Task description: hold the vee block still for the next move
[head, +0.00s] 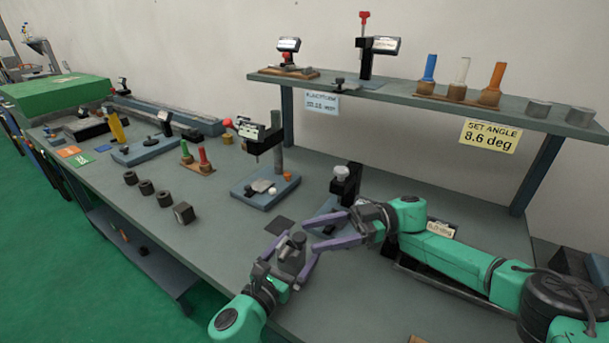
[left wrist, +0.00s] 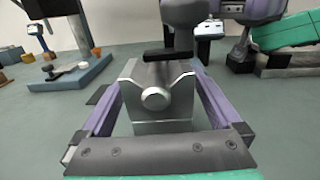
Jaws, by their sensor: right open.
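The vee block (left wrist: 160,88) is a grey metal block with a round bar end in its vee and a dark clamp and knob on top. It also shows in the head view (head: 290,262), standing at the bench's front middle. My left gripper (head: 302,246) has its purple fingers along both sides of the block, and they appear to touch it in the left wrist view. My right gripper (head: 311,236) is open, its fingertips just right of the knob (head: 298,239). Whether they touch the knob cannot be told.
A dark flat square (head: 279,225) lies behind the block. A blue-based gauge stand (head: 264,190) and a black upright fixture (head: 346,184) stand farther back. Several dark cylinders and a small block (head: 183,212) sit left. The shelf (head: 390,93) carries tools and a yellow "SET ANGLE 8.6 deg" sign (head: 490,136).

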